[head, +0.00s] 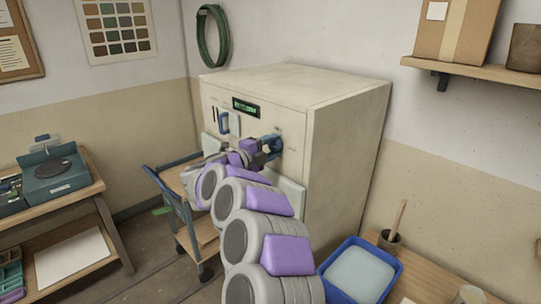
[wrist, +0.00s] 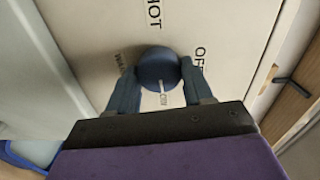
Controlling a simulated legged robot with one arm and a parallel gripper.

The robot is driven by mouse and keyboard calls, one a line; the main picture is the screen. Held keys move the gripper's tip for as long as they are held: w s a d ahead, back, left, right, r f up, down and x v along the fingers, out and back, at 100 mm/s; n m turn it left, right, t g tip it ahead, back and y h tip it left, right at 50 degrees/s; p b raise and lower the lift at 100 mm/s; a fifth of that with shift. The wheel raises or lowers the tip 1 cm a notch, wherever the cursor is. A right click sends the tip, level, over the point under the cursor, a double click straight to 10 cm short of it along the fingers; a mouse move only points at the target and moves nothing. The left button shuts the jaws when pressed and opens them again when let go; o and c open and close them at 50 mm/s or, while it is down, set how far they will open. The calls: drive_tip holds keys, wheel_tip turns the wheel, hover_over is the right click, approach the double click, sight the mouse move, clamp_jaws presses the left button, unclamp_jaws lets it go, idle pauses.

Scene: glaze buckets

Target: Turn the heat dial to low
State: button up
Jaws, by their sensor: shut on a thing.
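The heat dial (wrist: 157,66) is a round dark blue knob on the cream front panel of the cabinet (head: 345,130). In the wrist view, my gripper (wrist: 160,82) is shut on the dial, one finger on each side. HOT is printed above the dial, OFF to its right and a partly hidden WARM to its left. A pale mark shows at the dial's lower edge, beside a small, hard-to-read label just below. In the head view, my gripper (head: 269,147) is at the cabinet front and I cannot make out the dial apart from it.
A blue cart (head: 172,192) stands in front at the left. A blue tub (head: 359,270) of pale liquid is at the lower right. A wall shelf (head: 490,75) is at the upper right.

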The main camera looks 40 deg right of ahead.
drive_tip(key=shift+f+m+b, duration=0.25)
drive_tip(key=shift+m+b, duration=0.2)
drive_tip(key=shift+m, duration=0.05)
drive_tip(key=o, duration=1)
drive_tip(key=shift+d+r, duration=0.1)
drive_tip(key=a+p, duration=0.1)
drive_tip(key=a, duration=0.4)
drive_tip(key=s+a+p, duration=0.1)
drive_tip(key=a, duration=0.5)
drive_tip(key=a+p, duration=0.1)
drive_tip(key=a, duration=0.5)
drive_tip(key=shift+s+a, duration=0.15)
drive_tip(key=shift+a, duration=0.1)
